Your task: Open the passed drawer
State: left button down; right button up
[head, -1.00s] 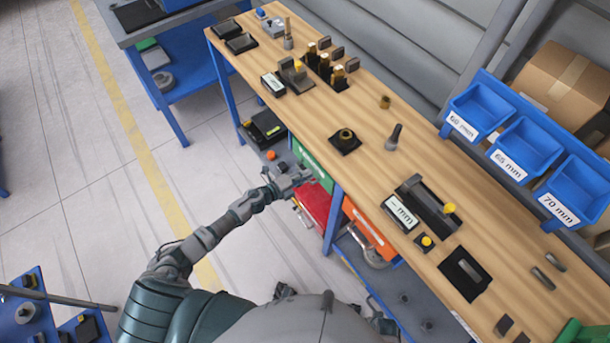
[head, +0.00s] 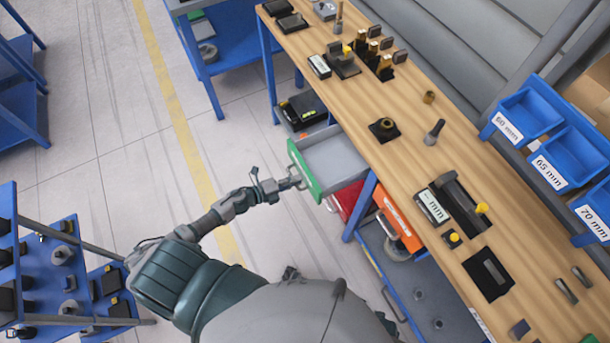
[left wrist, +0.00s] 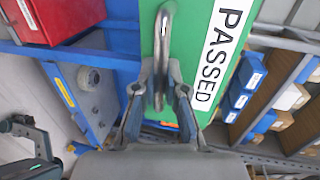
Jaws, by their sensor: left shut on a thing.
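The passed drawer has a green front (head: 304,173) and a grey inside (head: 335,158) that looks empty. It stands pulled out from under the wooden bench in the head view. In the left wrist view its green front (left wrist: 180,40) carries a white label (left wrist: 221,45) reading PASSED and a metal bow handle (left wrist: 161,55). My left gripper (head: 297,181) is at the front of this drawer. In the left wrist view my left gripper (left wrist: 160,98) is shut on the handle, one finger on each side. My right gripper is not in view.
A red drawer (head: 348,198) and an orange drawer (head: 398,220) sit beside it under the wooden bench (head: 400,165). Blue bins (head: 530,105) stand at the bench's back. A blue rack (head: 60,265) stands at lower left. The floor left of the drawer is clear.

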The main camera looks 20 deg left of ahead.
pick_arm(q)
jog(key=shift+s+a+f, duration=0.1)
jog(key=shift+s+f, duration=0.1)
jog(key=shift+s, duration=0.4)
jog(key=shift+s+a, duration=0.1)
jog(key=shift+a, duration=0.25)
jog(key=c, duration=1.2)
grip_release()
jog(key=shift+d, duration=0.1)
jog(key=shift+r, duration=0.1)
jog(key=v, duration=1.1)
jog(key=shift+s+a, duration=0.15)
jog(key=shift+a, duration=0.2)
